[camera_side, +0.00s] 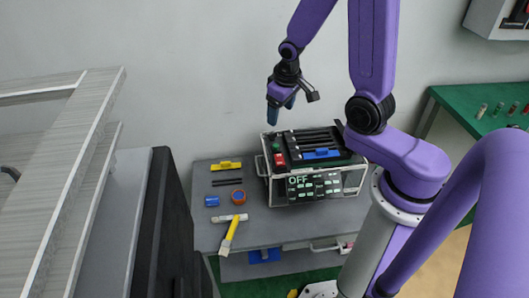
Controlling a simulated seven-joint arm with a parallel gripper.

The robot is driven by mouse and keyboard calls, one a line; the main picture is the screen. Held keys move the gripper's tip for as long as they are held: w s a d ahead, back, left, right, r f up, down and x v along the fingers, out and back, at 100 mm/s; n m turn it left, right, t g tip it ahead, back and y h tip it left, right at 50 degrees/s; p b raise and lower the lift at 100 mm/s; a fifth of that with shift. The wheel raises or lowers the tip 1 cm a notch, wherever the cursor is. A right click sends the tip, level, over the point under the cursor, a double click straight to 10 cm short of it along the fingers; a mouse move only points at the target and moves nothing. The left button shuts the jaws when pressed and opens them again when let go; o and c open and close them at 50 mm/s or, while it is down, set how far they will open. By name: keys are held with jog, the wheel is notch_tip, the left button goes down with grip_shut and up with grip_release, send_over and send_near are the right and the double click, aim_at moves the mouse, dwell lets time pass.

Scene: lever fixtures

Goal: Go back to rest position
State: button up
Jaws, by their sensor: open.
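My gripper (281,104) hangs in the air above the back left of a control box, its blue fingers apart and empty, pointing down. It does not touch the box. The control box (327,188) sits on a grey bench, with a metal frame around it and "OFF" on its front panel. A green button (276,147) and a red switch (280,160) are at the left of its top. A blue lever handle (321,154) lies at the front of the black slotted top. My purple arm reaches in from the right.
The grey bench (213,240) holds a yellow piece (226,166), a tape roll (238,196), a blue block (212,201) and a yellow-handled hammer (231,233). A dark cabinet (165,230) and shelves (75,150) stand left. A green table (460,108) is at right. Air around the gripper is clear.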

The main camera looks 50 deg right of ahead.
jog(key=s+a+r+n+g+y, duration=0.1)
jog(key=s+a+r+n, duration=0.25)
jog(key=s+a, duration=0.25)
jog(key=s+a+r+n+y, duration=0.1)
jog(key=s+a+r+n, duration=0.2)
jog(key=s+a+n, duration=0.25)
jog(key=s+a+r+n+g, duration=0.1)
jog(key=s+r+n, duration=0.1)
jog(key=s, duration=0.8)
jog(key=shift+n, duration=0.8)
